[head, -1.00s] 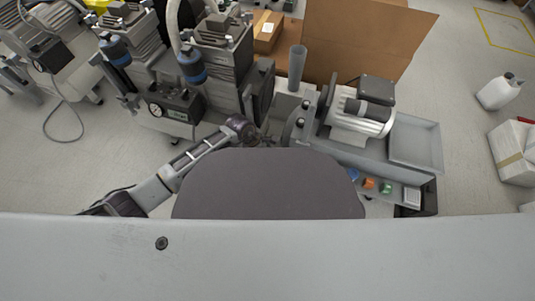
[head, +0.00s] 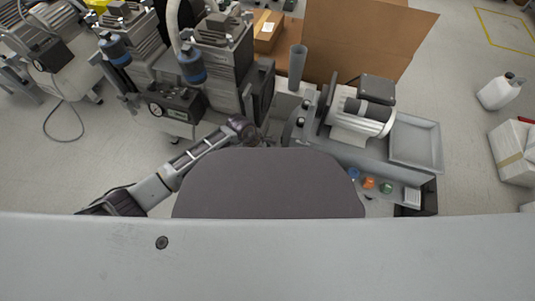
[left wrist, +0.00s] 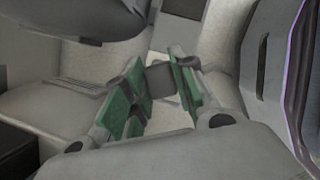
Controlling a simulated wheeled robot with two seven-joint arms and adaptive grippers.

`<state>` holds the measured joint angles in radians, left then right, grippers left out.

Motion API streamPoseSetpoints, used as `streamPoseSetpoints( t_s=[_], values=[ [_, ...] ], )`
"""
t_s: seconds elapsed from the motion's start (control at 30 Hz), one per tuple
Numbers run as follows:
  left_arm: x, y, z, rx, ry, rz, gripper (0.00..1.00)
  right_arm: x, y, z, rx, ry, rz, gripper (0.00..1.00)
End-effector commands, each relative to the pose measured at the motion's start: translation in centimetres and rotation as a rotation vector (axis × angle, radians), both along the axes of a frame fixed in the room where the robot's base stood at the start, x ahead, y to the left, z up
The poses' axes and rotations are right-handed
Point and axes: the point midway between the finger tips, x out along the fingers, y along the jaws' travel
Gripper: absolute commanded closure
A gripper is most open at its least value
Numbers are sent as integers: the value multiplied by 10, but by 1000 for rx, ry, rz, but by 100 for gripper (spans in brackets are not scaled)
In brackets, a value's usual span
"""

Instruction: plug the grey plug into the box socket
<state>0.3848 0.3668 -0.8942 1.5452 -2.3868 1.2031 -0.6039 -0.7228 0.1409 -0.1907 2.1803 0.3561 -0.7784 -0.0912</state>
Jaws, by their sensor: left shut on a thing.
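My left gripper (left wrist: 158,100) is shut in the left wrist view, its green-padded fingers on either side of a small grey block, which looks like the grey plug (left wrist: 160,80). Most of the plug is hidden between the pads. In the head view my left gripper (head: 262,140) is beside the compressor bench, left of the grey motor unit, and the plug cannot be made out there. A dark box with a gauge (head: 176,104) is on the compressor to its left. I cannot make out the box socket in either view. My right gripper is not in view.
A grey motor (head: 362,112) and an empty grey tray (head: 416,143) stand right of my left gripper. Small blue, orange and green round parts (head: 369,183) lie in front. Open floor lies at left.

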Motion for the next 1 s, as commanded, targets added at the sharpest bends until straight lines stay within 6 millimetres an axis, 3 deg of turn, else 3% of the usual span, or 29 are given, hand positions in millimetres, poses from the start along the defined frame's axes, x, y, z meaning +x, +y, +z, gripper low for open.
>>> streamPoseSetpoints(
  t_s=[0.33, 0.37, 0.53, 0.77, 0.93, 1.0],
  values=[
    [0, 0, -3, 0, 0, 0, 100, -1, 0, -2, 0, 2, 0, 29],
    [0, 0, -3, 0, 0, 0, 73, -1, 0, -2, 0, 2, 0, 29],
    [0, 0, -3, 0, 0, 0, 51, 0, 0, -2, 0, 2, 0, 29],
    [0, 0, -3, 0, 0, 0, 49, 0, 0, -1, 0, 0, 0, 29],
    [0, 0, -3, 0, 0, 0, 29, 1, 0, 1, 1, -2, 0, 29],
    [0, 0, -3, 0, 0, 0, 27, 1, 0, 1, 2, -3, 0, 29]
  ],
)
